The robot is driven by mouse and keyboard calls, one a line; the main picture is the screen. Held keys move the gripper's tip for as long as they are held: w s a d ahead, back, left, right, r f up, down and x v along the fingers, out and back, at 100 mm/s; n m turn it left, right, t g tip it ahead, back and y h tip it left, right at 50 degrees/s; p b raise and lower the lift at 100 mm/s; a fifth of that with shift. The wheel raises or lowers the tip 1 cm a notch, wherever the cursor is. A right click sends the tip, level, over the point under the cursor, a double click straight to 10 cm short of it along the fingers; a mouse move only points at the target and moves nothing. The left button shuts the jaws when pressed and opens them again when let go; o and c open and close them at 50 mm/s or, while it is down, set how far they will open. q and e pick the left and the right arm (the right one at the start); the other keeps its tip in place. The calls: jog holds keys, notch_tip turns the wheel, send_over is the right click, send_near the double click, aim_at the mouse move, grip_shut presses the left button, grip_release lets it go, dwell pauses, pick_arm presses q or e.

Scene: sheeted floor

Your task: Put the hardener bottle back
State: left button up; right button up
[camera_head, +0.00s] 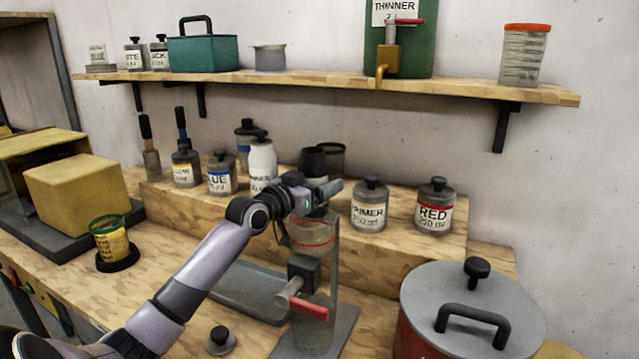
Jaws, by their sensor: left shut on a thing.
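My left arm reaches in from the lower left, and its gripper (326,191) is above the dispenser stand, in front of the wooden step. It is shut on a dark-capped container (313,163), whose body is mostly hidden by the gripper, so I cannot read any label on it. A white bottle with a dark cap (262,158) stands on the step just left of the gripper, its label partly hidden by my wrist. I cannot tell for sure which of these two is the hardener bottle. My right gripper is out of view.
The step (400,238) holds blue (221,174), primer (369,205) and red (434,207) bottles. Below my gripper is a stand with a red-handled valve (308,308). A lidded pot (470,310) stands at right, a yellow cup (111,240) at left. A shelf (470,88) runs above.

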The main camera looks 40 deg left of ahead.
pick_arm(q)
jog(key=o, duration=1.5)
jog(key=shift+o, duration=0.2)
jog(key=s+b, duration=0.1)
jog(key=s, duration=1.1)
jog(key=shift+d+b, duration=0.2)
jog(key=shift+b, duration=0.1)
